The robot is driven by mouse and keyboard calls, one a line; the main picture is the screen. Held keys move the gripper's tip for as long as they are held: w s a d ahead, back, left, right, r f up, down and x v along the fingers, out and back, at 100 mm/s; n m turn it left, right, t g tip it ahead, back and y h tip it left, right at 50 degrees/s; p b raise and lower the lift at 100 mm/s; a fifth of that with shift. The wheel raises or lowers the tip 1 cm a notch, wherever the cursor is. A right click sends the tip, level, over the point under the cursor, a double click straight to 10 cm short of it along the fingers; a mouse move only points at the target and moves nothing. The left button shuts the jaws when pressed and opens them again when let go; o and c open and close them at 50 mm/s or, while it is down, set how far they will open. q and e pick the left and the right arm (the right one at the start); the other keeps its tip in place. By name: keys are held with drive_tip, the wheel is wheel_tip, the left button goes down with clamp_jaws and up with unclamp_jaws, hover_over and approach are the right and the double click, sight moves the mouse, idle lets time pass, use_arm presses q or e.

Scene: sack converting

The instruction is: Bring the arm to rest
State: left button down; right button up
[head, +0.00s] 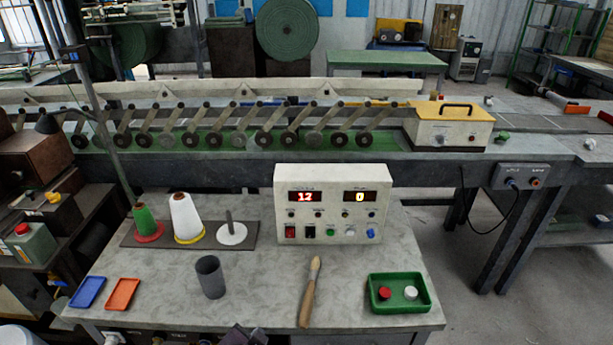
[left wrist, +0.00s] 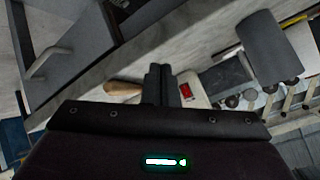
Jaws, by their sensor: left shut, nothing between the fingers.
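My left gripper (head: 243,334) just shows as a dark shape at the bottom edge of the head view, by the front edge of the bench (head: 255,285). In the left wrist view its two dark fingers (left wrist: 161,80) are together with nothing between them. Part of the brush's wooden handle (left wrist: 122,88) and a red switch on the control box (left wrist: 197,101) show beyond the fingers. My right gripper is in neither view.
On the bench stand a grey cup (head: 210,278), thread cones (head: 186,218), a control box (head: 333,205) reading 12 and 0, and a green tray (head: 399,307). The brush (head: 311,293) lies mid-bench. Blue (head: 88,292) and orange (head: 122,294) trays lie left.

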use_arm(q)
drive_tip(key=s+a+r+n+g, duration=0.3)
drive_tip(key=s+a+r, duration=0.1)
drive_tip(key=s, duration=0.4)
drive_tip(key=s+a+r+n+g, duration=0.3)
drive_tip(key=s+a+r+g, duration=0.15)
drive_tip(key=s, duration=0.25)
wheel_tip(320, 180, down, 31)
drive_tip(key=s, duration=0.2)
drive_tip(key=s+a+f+g, duration=0.1)
drive_tip(key=s+f, duration=0.8)
drive_tip(key=s+a+f+y, duration=0.1)
drive_tip(key=s+a+f, duration=0.1)
drive_tip(key=s+f, duration=0.7)
drive_tip(key=shift+s+a+g, duration=0.3)
drive_tip(key=shift+s+g, duration=0.05)
drive_tip(key=shift+s, duration=0.4)
drive_tip(key=shift+f, duration=0.1)
